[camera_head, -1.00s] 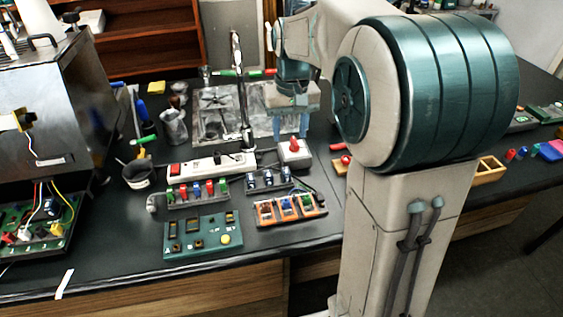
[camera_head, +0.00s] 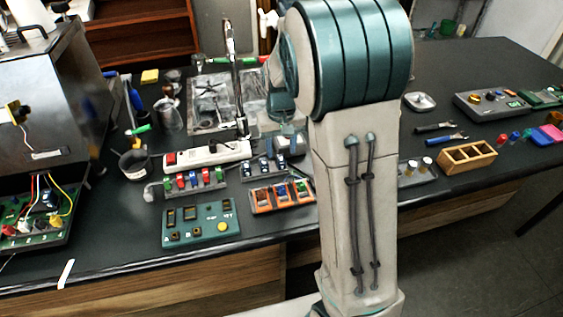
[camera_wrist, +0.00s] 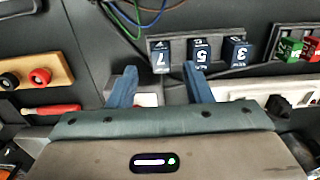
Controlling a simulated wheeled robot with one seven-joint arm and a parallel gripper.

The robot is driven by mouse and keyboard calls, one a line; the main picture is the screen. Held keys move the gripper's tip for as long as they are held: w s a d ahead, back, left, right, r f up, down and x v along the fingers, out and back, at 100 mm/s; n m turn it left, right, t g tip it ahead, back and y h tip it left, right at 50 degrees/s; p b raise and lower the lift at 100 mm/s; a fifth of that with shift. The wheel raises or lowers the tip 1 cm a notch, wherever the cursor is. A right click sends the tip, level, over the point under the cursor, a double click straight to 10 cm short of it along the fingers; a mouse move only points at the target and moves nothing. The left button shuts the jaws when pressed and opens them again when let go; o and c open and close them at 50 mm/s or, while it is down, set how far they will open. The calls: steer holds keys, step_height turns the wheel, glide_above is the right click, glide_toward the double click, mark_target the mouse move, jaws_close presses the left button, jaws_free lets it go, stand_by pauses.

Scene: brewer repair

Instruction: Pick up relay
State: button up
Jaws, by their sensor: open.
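Several dark blue relays stand in a dark rack (camera_wrist: 176,42) in the wrist view. They are marked 7 (camera_wrist: 160,58), 5 (camera_wrist: 199,52) and 3 (camera_wrist: 237,52). The same relays show small in the head view (camera_head: 263,165). My gripper (camera_wrist: 162,70) is open, with its two blue fingers apart and nothing held between them. In the wrist view the fingertips appear just below the relays 7 and 5, but the remaining gap is unclear. In the head view my arm hides most of the gripper.
A white power strip (camera_head: 207,154) and a rack of coloured plugs (camera_head: 187,181) lie beside the relays. A teal panel (camera_head: 202,225) and an orange-framed rack (camera_head: 282,196) are nearer the front edge. The brewer (camera_head: 50,110) is at left.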

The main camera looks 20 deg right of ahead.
mark_target(281, 162)
steer(key=shift+f, duration=1.45)
steer(key=shift+a, duration=0.1)
jaws_close()
steer(key=shift+r, duration=0.15)
